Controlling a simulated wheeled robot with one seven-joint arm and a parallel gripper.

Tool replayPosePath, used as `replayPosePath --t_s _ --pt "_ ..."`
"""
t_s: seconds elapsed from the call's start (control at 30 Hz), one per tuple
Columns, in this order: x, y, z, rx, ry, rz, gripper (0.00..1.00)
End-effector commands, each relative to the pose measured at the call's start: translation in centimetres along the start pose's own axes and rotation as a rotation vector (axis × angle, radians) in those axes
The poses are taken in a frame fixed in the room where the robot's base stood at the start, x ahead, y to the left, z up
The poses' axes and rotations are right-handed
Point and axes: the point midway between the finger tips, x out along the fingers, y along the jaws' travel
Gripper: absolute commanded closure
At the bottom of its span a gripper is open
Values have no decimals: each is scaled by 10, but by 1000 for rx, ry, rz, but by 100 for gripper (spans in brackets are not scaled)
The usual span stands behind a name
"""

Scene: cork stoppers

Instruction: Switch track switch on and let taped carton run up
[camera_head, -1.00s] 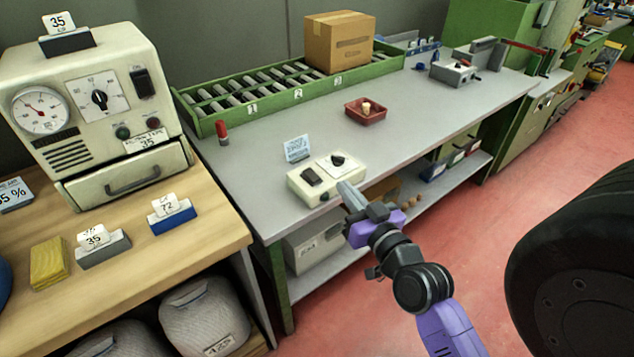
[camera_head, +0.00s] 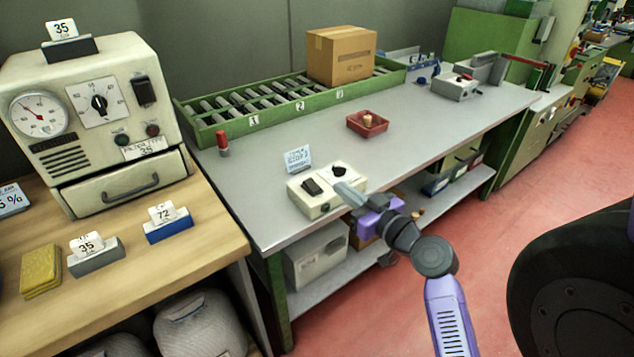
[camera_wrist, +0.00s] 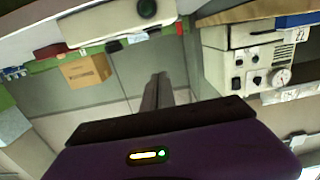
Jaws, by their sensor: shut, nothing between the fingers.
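The taped carton (camera_head: 341,55) sits on the green roller track (camera_head: 290,98), towards its right end, near the number 3 label. In the wrist view the carton (camera_wrist: 85,70) shows at the left. The cream control box (camera_head: 318,203) stands near the front edge of the grey bench. It has a dark rocker switch (camera_head: 312,187) on its left and a black round knob (camera_head: 339,171) on its right. My gripper (camera_head: 347,190) is shut and empty, its fingertips at the right part of the box, close to the knob. I cannot tell whether they touch it.
A small card (camera_head: 298,158) stands behind the control box. A red tray (camera_head: 367,124) with a cork stopper is on the bench, and a red-capped item (camera_head: 223,143) is by the track's left end. A cream dial machine (camera_head: 95,115) stands on the left wooden table.

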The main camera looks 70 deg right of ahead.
Motion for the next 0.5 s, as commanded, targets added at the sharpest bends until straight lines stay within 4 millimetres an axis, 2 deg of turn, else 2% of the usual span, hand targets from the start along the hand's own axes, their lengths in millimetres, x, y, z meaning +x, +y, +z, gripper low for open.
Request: replayPosePath --t_s 0.17,0.5 --pt "14 0 -2 1 1 0 100" --pt "78 0 -4 1 1 0 100"
